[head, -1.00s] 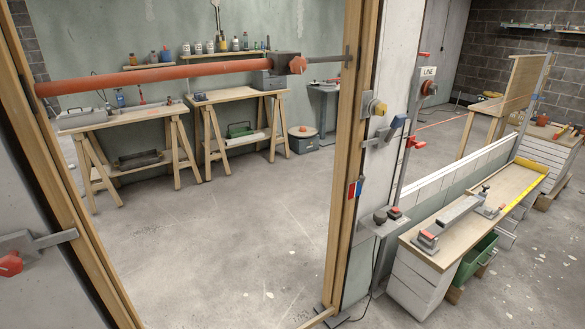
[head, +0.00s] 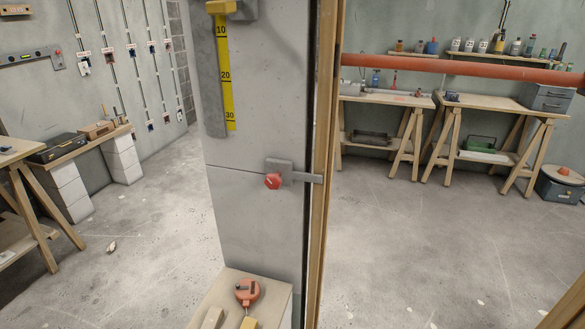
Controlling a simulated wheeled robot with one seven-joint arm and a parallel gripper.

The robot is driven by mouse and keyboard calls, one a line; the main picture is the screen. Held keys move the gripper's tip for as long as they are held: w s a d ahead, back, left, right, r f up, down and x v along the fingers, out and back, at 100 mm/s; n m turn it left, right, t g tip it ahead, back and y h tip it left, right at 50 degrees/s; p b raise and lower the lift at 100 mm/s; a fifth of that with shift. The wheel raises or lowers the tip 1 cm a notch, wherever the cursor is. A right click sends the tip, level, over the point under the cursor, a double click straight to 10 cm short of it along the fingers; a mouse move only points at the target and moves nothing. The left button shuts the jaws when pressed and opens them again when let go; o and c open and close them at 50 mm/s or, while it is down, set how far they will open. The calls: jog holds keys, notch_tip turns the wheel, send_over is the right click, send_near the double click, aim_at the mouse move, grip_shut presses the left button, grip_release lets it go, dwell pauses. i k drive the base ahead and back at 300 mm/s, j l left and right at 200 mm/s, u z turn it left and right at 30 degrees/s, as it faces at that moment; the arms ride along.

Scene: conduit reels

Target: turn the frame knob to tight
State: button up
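A red faceted knob (head: 273,181) sits on a grey clamp (head: 281,168) fixed to the pale wall end in the head view. The clamp's metal bar reaches right to the wooden frame post (head: 325,150). I cannot tell from this view whether the knob is tight or loose. An orange bar (head: 450,66) crosses the opening to the right of the post; its right end is outside the view. My gripper is not in view.
A yellow scale (head: 226,80) hangs on the wall end above the knob. Below it, a low block (head: 262,283) carries a red round tool (head: 247,291). Trestle benches (head: 500,110) stand beyond the opening. Open concrete floor lies on both sides of the wall.

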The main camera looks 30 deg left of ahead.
aim_at(273, 181)
jog(key=i+j+u, duration=0.1)
jog(key=u, duration=0.3)
jog(key=i+u, duration=0.55)
jog(key=u, duration=0.25)
